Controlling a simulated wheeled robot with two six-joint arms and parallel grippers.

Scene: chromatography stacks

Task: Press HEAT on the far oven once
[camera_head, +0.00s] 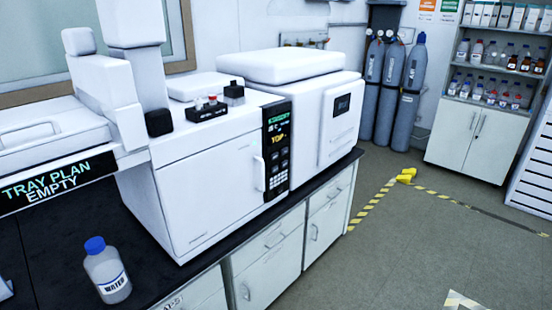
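A white oven (205,190) stands on the dark bench, with a door handle near its right edge. A black control panel (277,150) is on the right of its front, with a small green display, yellow lettering and several dark buttons. The button labels are too small to read, so I cannot tell which one is HEAT. Only one such panel is in view, and I cannot tell whether this is the far oven. Neither of my grippers is in view.
A bottle marked WATER (107,270) with a blue cap stands at the bench's front left. A sign (58,182) reads TRAY PLAN EMPTY. Gas cylinders (393,85) stand by the back wall. The floor (400,250) right of the bench is mostly clear, with striped tape.

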